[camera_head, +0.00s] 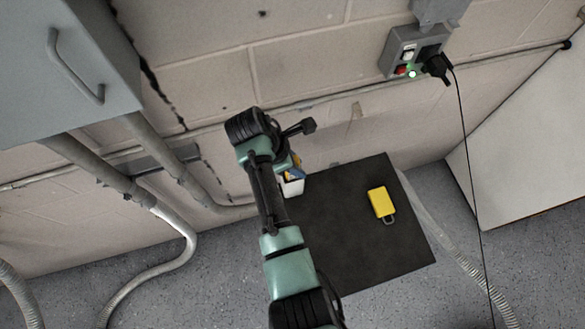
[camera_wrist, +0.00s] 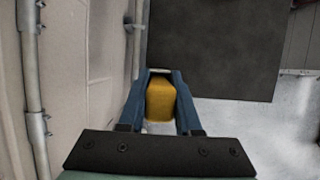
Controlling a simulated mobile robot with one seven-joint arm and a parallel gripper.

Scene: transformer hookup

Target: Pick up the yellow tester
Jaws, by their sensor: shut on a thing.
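My gripper (camera_wrist: 160,75) has blue fingers and is shut on a yellow-orange block, which I take to be the yellow tester (camera_wrist: 160,101). The fingers lie along both its sides in the wrist view. A whitish part shows below the yellow; I cannot tell whether it belongs to the block. In the head view my arm reaches to the left back edge of the dark tabletop, and my wrist hides most of the gripper and the held thing. A white piece (camera_head: 293,187) shows just below the fingers there.
A yellow block with a grey loop (camera_head: 381,204), like a padlock, lies on the dark tabletop (camera_head: 345,245). A grey socket box (camera_head: 405,52) with a black plug (camera_head: 437,67) is on the wall. Its cable hangs at the right. A grey cabinet (camera_head: 65,65) and pipes are at the left.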

